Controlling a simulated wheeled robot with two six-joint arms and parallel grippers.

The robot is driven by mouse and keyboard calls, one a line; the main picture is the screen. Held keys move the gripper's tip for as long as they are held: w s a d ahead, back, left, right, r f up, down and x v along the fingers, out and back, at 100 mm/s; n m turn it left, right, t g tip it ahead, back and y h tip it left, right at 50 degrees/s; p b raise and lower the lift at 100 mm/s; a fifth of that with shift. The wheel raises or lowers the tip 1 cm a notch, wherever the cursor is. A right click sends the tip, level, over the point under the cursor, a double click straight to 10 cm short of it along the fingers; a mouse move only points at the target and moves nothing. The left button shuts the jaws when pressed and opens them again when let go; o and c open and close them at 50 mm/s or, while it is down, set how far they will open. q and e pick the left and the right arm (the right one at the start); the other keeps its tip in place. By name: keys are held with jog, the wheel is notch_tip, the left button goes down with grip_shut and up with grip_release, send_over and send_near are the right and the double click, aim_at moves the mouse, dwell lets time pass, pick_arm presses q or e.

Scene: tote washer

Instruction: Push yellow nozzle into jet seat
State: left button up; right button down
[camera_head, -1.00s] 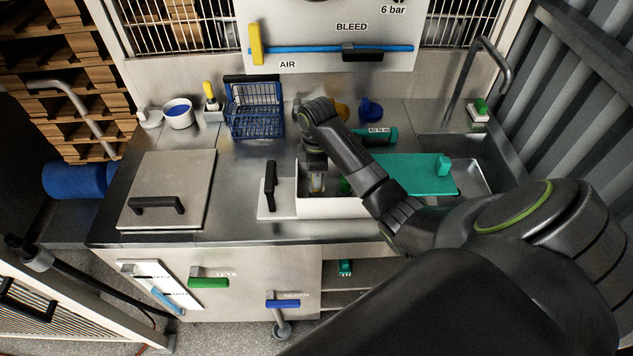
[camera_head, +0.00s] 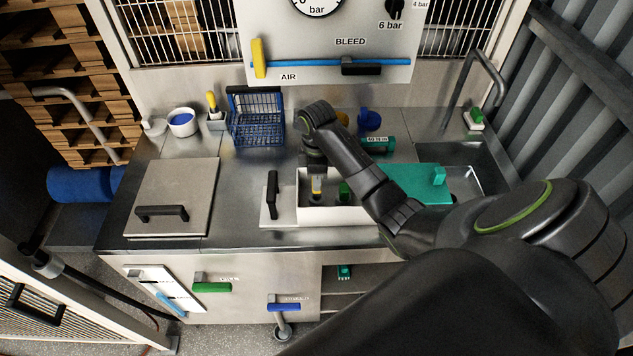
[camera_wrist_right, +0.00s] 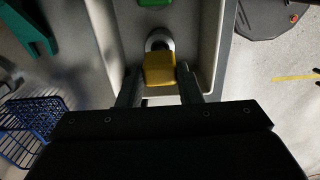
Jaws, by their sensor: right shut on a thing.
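The yellow nozzle (camera_wrist_right: 159,68) sits between the fingers of my right gripper (camera_wrist_right: 159,86), which is shut on it. In the head view my right gripper (camera_head: 316,178) points down inside the left part of the white open-topped box (camera_head: 330,215), and a little yellow shows at its tip. In the wrist view a round grey metal fitting (camera_wrist_right: 158,40) lies right at the far end of the nozzle, probably the jet seat. I cannot tell how deep the nozzle sits in it. A green block (camera_head: 344,188) is in the box to the right. My left gripper is not in view.
A teal lid (camera_head: 415,180) covers the right of the box area, near the sink. A blue wire basket (camera_head: 257,118) and a white cup (camera_head: 182,122) stand at the back left. A black-handled plate (camera_head: 172,190) lies on the left counter. My arm crosses the box.

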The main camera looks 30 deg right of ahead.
jog(key=shift+r, duration=1.2)
